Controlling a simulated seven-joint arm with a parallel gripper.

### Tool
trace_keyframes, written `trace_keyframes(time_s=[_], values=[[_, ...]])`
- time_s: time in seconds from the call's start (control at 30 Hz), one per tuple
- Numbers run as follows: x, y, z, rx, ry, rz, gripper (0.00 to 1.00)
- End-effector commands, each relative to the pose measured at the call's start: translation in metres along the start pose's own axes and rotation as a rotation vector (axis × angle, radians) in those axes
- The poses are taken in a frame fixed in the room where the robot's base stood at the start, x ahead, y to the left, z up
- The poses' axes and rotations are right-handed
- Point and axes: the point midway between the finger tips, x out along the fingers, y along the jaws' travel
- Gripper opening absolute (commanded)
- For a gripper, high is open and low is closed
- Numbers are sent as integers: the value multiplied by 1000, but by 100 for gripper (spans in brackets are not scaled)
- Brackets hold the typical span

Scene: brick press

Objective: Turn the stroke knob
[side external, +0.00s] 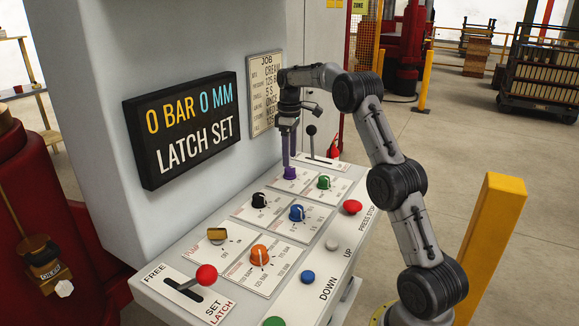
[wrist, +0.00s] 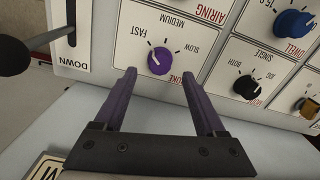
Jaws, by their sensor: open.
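The purple stroke knob (side external: 290,173) sits on the sloping control panel, at the far end of its rows of knobs. In the wrist view the same knob (wrist: 159,62) is upside down, with FAST, MEDIUM and SLOW marks around it. Its white pointer leans to the upper left of that picture, on the FAST side; the exact setting is hard to tell. Part of its label is hidden by a finger. My gripper (side external: 289,158) points down at the knob. In the wrist view my gripper (wrist: 158,75) is open, its fingertips to either side of the knob and apart from it.
A black-handled lever (side external: 311,131) stands close behind the gripper. Black (side external: 259,200), blue (side external: 296,213) and green (side external: 323,182) knobs sit nearby. A red button (side external: 352,207) lies to the right. A display (side external: 184,126) reads 0 BAR 0 MM, LATCH SET.

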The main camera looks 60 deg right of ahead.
Motion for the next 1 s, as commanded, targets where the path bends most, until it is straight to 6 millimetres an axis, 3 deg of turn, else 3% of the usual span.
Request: trace_keyframes(time_s=[0.1,0.3,0.67,1.0], values=[[20,-1,0,0,-2,-2,73],[40,0,0,0,0,0,73],[44,0,0,0,0,0,73],[44,0,0,0,0,0,13]])
